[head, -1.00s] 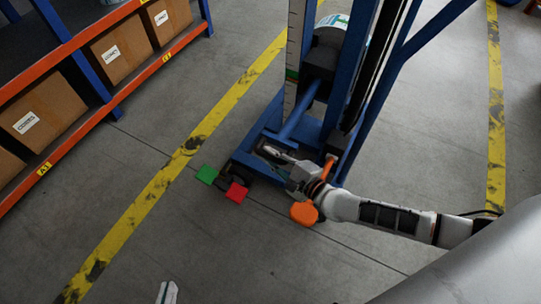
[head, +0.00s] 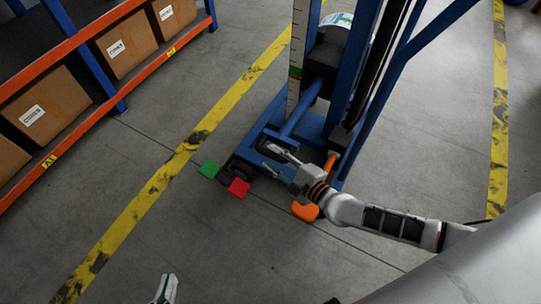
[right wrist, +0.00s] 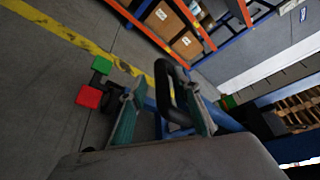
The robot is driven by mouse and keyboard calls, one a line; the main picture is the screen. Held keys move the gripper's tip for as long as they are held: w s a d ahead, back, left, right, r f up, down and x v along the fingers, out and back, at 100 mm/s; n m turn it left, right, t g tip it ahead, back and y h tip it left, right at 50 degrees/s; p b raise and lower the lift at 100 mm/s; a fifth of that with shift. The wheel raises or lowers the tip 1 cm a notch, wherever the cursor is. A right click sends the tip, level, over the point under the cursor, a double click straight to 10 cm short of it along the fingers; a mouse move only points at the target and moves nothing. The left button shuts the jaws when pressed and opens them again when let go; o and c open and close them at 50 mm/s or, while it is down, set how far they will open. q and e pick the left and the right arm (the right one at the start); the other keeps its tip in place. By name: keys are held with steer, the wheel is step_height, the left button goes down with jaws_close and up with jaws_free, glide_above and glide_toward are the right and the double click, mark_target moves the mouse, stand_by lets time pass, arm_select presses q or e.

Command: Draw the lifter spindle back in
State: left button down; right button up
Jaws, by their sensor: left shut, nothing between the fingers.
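The blue lifter (head: 352,88) stands at centre, with a black block (head: 326,55) on its mast. A blue bar (head: 300,115) slopes from the block towards the base; I cannot tell whether it is the spindle. My right gripper (head: 277,162) is open, low over the lifter's base. In the right wrist view, a black looped handle (right wrist: 166,88) shows between its spread fingers, beyond or among them; contact cannot be told. A red pad (head: 239,187) and a green pad (head: 209,169) sit at the base's front left. My left gripper (head: 166,288) is shut and empty at the bottom edge.
A white roll with a coloured label (head: 335,26) is behind the mast. An orange part (head: 305,211) lies below my right wrist. Shelving with cartons (head: 48,104) stands at the left. Yellow floor lines (head: 150,196) flank the lifter; the floor between shelf and lifter is clear.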

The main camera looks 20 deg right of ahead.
steer(key=v, duration=1)
steer(key=shift+s, duration=0.3)
